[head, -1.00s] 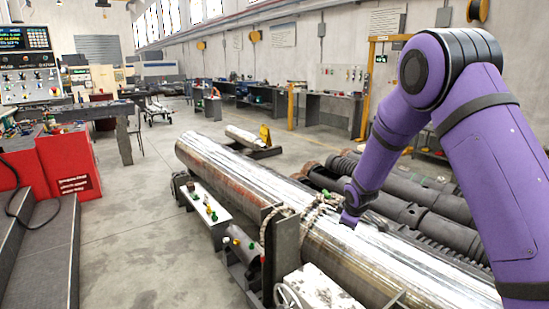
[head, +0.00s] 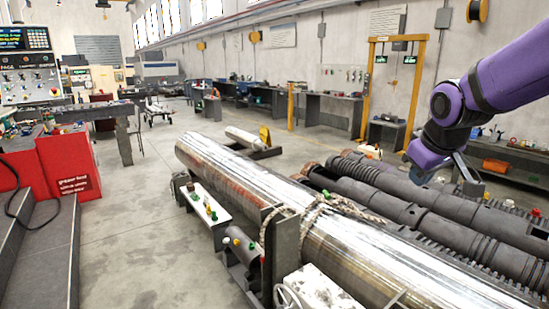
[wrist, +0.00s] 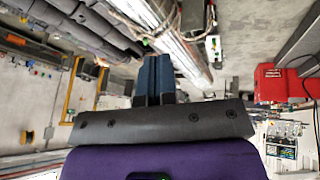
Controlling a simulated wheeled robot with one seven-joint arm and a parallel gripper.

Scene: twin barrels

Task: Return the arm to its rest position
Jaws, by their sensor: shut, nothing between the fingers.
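My gripper (wrist: 153,80) shows in the wrist view as two dark blue fingers side by side, shut with nothing between them. In the head view my purple arm reaches in from the upper right, bent at the wrist. Its end hangs in the air over the dark ribbed barrels (head: 400,205), apart from them as far as I can tell. The fingertips are small and hard to make out there. The long shiny metal barrel (head: 245,170) lies to the left of my arm, clear of it.
A rope (head: 312,215) wraps the shiny barrel at its support. A white narrow table (head: 208,207) with small coloured parts stands beside it. A red cabinet (head: 68,165) is at the left. A yellow frame (head: 422,80) stands behind my arm. The floor at centre left is clear.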

